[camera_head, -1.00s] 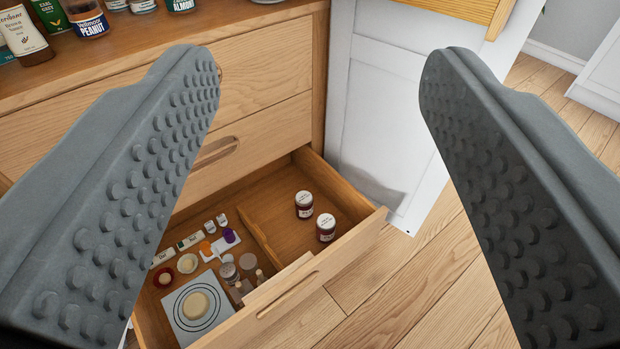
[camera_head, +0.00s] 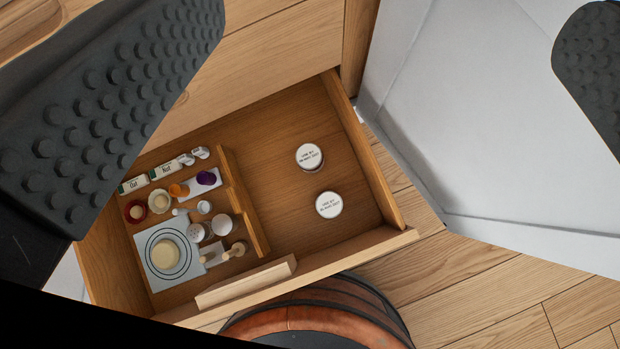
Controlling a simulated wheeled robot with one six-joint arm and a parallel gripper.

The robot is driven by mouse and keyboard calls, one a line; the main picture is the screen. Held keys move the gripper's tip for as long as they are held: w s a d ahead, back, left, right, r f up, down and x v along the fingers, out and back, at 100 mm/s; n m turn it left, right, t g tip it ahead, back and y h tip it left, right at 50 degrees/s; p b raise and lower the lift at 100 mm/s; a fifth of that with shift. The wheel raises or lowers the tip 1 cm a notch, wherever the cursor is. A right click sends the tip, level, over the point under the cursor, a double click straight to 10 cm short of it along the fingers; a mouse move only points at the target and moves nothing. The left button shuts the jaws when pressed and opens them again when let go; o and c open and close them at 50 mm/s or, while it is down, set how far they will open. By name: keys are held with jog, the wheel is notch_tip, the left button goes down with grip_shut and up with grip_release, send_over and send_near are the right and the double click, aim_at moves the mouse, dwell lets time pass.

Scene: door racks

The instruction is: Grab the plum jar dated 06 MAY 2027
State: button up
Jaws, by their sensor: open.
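Two jars with round white lids stand in the right compartment of the open drawer (camera_head: 290,115). The back jar (camera_head: 309,157) and the front jar (camera_head: 329,205) each carry small dark print on the lid, starting with what looks like "USE BY". The dates are too small to read surely, and the jars' contents barely show from above. My gripper (camera_head: 390,60) is open and empty, its two grey studded fingers far apart above the drawer. Neither finger touches a jar.
The left compartment holds several small items, including a grey board with a cream disc (camera_head: 166,254). A wooden divider (camera_head: 243,205) separates the compartments. A white panel (camera_head: 490,130) stands right of the drawer. Free drawer floor surrounds the jars.

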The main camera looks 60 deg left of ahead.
jog(key=w+a+f+g, duration=0.3)
jog(key=w+f, duration=0.2)
jog(key=f, duration=0.6)
jog(key=n+g, duration=0.1)
jog(key=g, duration=0.7)
send_over(309, 155)
notch_tip(309, 155, down, 36)
jog(key=shift+h, duration=0.4)
notch_tip(309, 155, down, 17)
jog(key=shift+f, duration=0.1)
jog(key=c, duration=1.4)
jog(key=shift+o, duration=0.2)
